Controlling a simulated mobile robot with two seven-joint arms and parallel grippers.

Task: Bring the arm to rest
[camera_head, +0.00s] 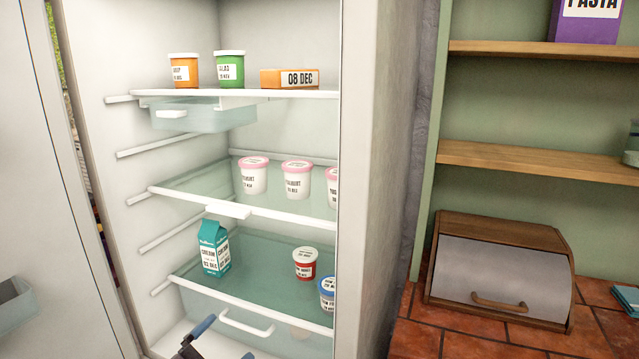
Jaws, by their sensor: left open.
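My left gripper (213,343) shows at the bottom edge of the head view, dark with a blue-grey finger, in front of the lower part of the open fridge (375,190). It is open, and I see nothing between its fingers. Most of it and its arm are cut off by the frame edge. It is below the shelf with the teal carton (214,249) and appears apart from it. My right gripper is not in view.
Fridge shelves hold an orange tub (184,71), a green tub (230,69), an orange box (289,79), pink-lidded tubs (297,180), a red tub (305,264) and a blue-lidded tub (327,293). The open door (45,180) stands left. A bread box (497,270) sits right.

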